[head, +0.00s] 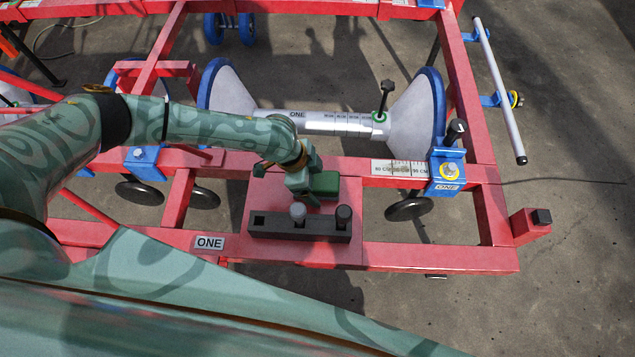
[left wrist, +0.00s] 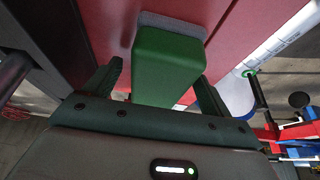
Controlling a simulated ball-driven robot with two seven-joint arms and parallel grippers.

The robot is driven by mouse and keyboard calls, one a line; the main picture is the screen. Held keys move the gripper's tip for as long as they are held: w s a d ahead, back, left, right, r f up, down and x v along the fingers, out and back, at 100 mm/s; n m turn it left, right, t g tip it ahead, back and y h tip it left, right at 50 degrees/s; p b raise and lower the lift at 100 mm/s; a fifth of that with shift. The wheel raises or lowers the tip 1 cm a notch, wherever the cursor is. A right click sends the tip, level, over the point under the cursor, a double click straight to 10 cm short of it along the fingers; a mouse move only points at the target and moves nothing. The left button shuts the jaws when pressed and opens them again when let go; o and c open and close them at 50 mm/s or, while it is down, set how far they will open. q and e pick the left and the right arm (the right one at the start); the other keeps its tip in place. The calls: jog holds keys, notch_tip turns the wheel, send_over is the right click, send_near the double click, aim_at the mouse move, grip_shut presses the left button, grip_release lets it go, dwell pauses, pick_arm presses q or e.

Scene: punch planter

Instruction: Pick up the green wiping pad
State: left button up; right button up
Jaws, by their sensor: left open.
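The green wiping pad (head: 325,184) sits on a red plate of the planter frame, behind the dark tool holder. In the left wrist view the pad (left wrist: 167,62) is a green block with a grey layer along its far face. My left gripper (head: 308,190) is at the pad. Its open fingers (left wrist: 158,80) stand on either side of the pad's near end in the wrist view. I cannot tell if either finger touches it. My gripper hides part of the pad in the head view. My right gripper is not in view.
The dark holder (head: 270,229) with a grey-topped peg (head: 298,212) and a black-topped peg (head: 343,214) stands just in front of the pad. A white shaft (head: 320,122) with blue-rimmed cones lies behind. A blue clamp (head: 447,170) is to the right.

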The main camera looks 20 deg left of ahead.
aim_at(319, 179)
pick_arm(q)
jog(key=shift+r, duration=0.1)
jog(key=c, duration=1.1)
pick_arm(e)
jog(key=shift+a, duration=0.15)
